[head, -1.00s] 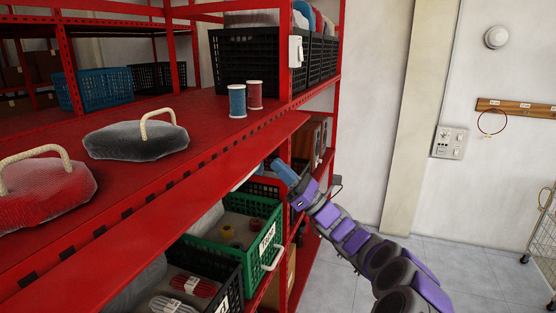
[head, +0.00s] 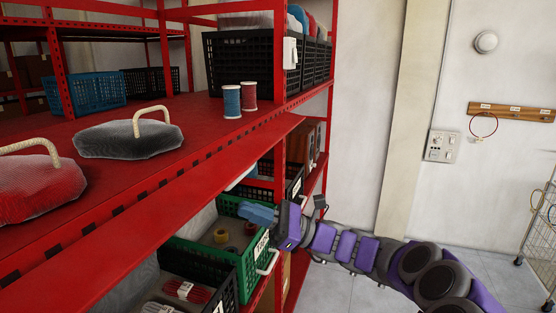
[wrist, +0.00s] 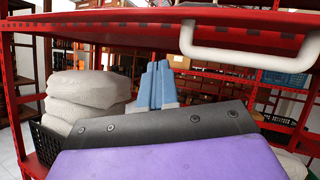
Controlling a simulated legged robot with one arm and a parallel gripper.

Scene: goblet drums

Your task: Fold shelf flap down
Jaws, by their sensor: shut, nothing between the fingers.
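The red shelf flap (head: 150,225) runs along the front edge of the upper shelf in the head view and sticks out from it. In the wrist view the flap (wrist: 120,17) crosses the top of the picture, above my gripper. A white bar handle (wrist: 250,50) hangs from it at the upper right. My gripper (head: 260,214) has blue fingers that are shut and empty.
A green crate (head: 212,257) with spools and a black crate (head: 235,290) stand on the lower shelf. A red upright post (head: 279,165) is close to my wrist. Open floor lies to the right.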

